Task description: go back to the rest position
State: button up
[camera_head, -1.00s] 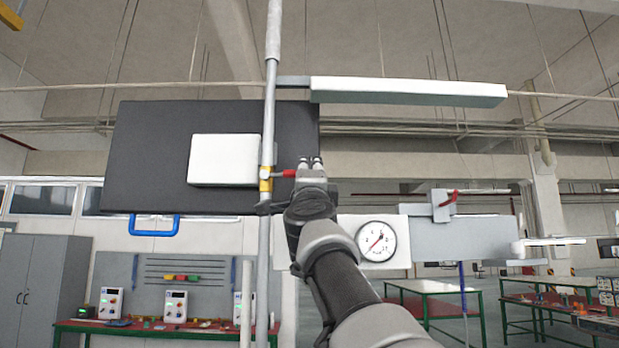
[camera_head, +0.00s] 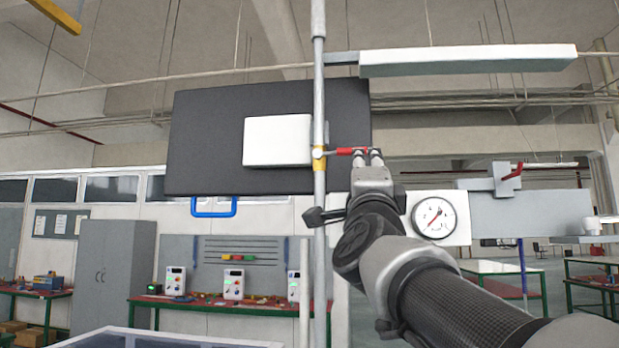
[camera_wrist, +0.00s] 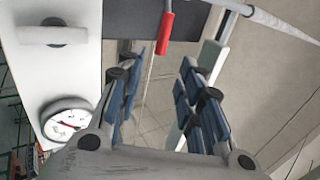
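My gripper (camera_head: 368,154) is up beside the vertical grey pipe (camera_head: 319,100) in the head view. A valve with a red handle (camera_head: 352,151) and a yellow collar (camera_head: 320,160) is on this pipe, and the handle's end appears close to my fingertips. In the wrist view my gripper (camera_wrist: 160,62) has its two blue-padded fingers apart with nothing between them. The red handle (camera_wrist: 166,35) shows just beyond the fingertips there. I cannot tell whether a finger touches it.
A pressure gauge (camera_head: 434,217) on a white panel and a second red handle (camera_head: 512,171) are to the right. A dark panel with a white box (camera_head: 277,141) is behind the pipe. A workbench (camera_head: 215,304) and a grey cabinet (camera_head: 113,270) stand at the lower left.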

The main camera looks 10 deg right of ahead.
jog(key=shift+s+a+f, duration=0.2)
jog(key=shift+s+f, duration=0.2)
jog(key=shift+s, duration=0.05)
